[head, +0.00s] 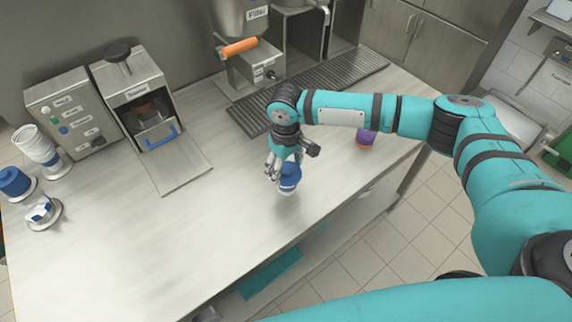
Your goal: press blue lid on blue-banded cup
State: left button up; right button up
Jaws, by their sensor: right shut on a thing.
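My right gripper (279,174) is shut at the blue-banded cup (288,184), above the front middle of the counter. The cup shows white with blue bands, and the fingers cover part of its left side. Blue shows at its top, between the fingers, but I cannot tell whether that is the blue lid or part of the cup. I also cannot tell whether the cup touches the counter. My left gripper is out of view.
Stacked white cups (37,145), a blue stack (13,181) and a blue-and-white item (41,209) stand at the far left. A purple-and-orange cup (366,138) stands right of my gripper. The filler (244,65) is behind; the counter's front left (150,245) is clear.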

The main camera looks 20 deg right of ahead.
jog(key=shift+f, duration=0.1)
jog(key=o, duration=0.9)
jog(key=shift+c, duration=0.2)
notch_tip(320, 180, up, 12)
dwell(0.4)
